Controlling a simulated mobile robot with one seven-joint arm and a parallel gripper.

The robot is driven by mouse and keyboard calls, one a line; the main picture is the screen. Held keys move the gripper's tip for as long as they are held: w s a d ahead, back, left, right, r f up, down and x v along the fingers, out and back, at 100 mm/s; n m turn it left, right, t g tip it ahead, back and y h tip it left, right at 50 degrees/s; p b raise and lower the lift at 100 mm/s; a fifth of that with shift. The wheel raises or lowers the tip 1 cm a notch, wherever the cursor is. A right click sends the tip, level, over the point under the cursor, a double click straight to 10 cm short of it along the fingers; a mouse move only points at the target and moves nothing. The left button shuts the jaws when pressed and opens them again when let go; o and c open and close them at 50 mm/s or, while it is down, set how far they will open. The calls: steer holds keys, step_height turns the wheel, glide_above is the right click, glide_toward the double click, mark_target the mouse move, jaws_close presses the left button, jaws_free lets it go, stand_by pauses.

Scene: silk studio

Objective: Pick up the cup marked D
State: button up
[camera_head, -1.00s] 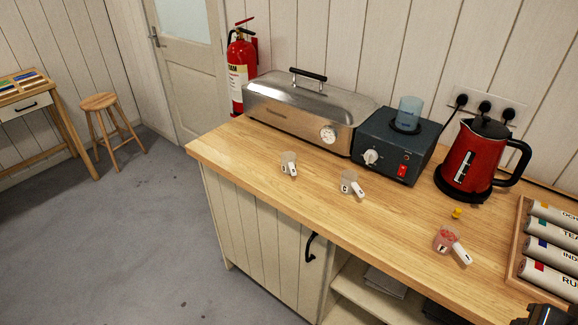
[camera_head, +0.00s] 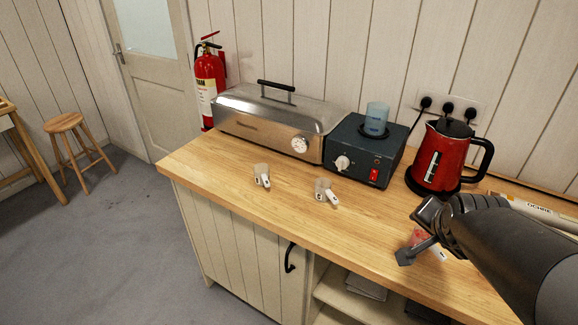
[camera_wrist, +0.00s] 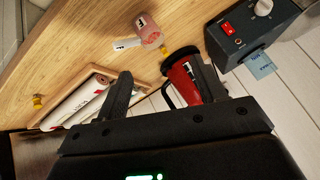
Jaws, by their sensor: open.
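Three small clear cups with white tag-like handles stand on the wooden counter (camera_head: 215,164). In the head view, one cup (camera_head: 261,170) is at the left and one (camera_head: 321,186) in the middle. The third cup (camera_head: 418,237), with pinkish-red contents, is at the right, partly hidden by my gripper. The letters are too small to read surely, so I cannot tell which is D. My gripper (camera_head: 415,234) is open and empty, above the counter at the right. In the wrist view, the pink cup (camera_wrist: 150,32) lies beyond the open fingers (camera_wrist: 163,88), apart from them.
A steel lidded warmer (camera_head: 270,122), a dark heater box (camera_head: 352,150) with a blue beaker (camera_head: 376,119) on top, and a red kettle (camera_head: 437,160) line the back. The counter's left front is clear.

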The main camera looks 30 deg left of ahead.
steer(key=w+a+f+m+y, duration=0.2)
steer(key=w+a+f+y, duration=0.15)
steer(key=a, duration=0.75)
steer(key=m+y, duration=0.7)
steer(key=m, duration=0.3)
glide_toward(264, 175)
steer(key=d+r, duration=0.2)
steer(key=d, duration=0.2)
steer(key=a+r+m+t+y, duration=0.15)
steer(key=a+m+t, duration=0.35)
steer(key=m, duration=0.6)
steer(key=shift+g, duration=0.6)
steer(key=f, duration=0.2)
steer(key=a+f, duration=0.1)
steer(key=f, duration=0.1)
steer(key=a+f, duration=0.1)
steer(key=f, duration=0.2)
steer(key=shift+w, duration=0.4)
steer(key=shift+x, duration=3.4)
steer(key=c, duration=0.9)
